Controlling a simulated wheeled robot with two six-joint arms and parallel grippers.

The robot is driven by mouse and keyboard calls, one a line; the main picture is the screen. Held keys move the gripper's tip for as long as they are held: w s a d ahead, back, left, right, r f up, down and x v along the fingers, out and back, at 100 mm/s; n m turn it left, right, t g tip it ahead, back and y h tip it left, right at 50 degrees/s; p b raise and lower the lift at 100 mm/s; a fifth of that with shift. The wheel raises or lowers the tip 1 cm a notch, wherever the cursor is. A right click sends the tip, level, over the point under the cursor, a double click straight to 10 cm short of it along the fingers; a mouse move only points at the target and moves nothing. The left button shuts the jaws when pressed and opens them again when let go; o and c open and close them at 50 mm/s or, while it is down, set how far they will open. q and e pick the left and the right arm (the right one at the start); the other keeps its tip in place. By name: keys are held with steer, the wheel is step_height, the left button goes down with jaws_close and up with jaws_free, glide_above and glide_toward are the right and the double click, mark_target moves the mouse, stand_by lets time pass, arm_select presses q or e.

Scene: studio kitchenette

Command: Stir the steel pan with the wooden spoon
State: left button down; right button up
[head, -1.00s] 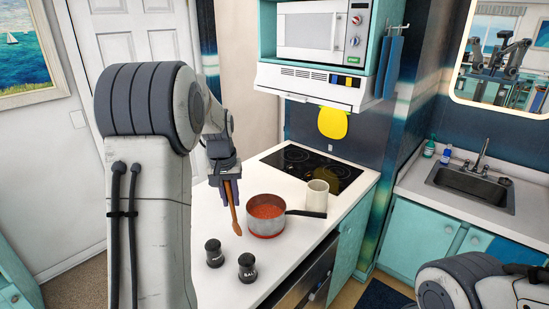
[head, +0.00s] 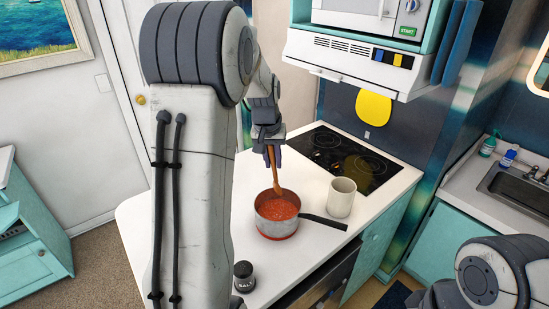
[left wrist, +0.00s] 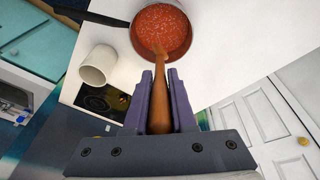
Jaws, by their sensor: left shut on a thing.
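The steel pan (head: 262,224) stands on the white counter with red sauce in it and its dark handle pointing right. It also shows at the top of the left wrist view (left wrist: 186,52). My left gripper (head: 271,156) is above the pan's far side, shut on the handle of the wooden spoon (head: 277,176). In the left wrist view the spoon (left wrist: 160,92) runs between the two fingers (left wrist: 160,100) toward the pan. The spoon's head is at the far part of the pan, over or in the sauce; I cannot tell how deep. My right gripper is out of view.
A cream mug (head: 341,198) stands right of the pan, close to its handle. A black cooktop (head: 345,158) lies behind. A dark salt shaker (head: 244,276) stands in front.

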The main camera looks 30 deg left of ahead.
arm_select(q)
steer(key=shift+s+d+f+b, duration=0.15)
steer(key=shift+s+f+b, duration=0.2)
steer(key=shift+f+b, duration=0.4)
steer(key=s+b+x, duration=0.1)
steer(key=b+x, duration=0.5)
steer(key=x, duration=0.3)
steer(key=shift+f, duration=0.5)
steer(key=shift+s+d, duration=0.15)
steer(key=shift+d, duration=0.05)
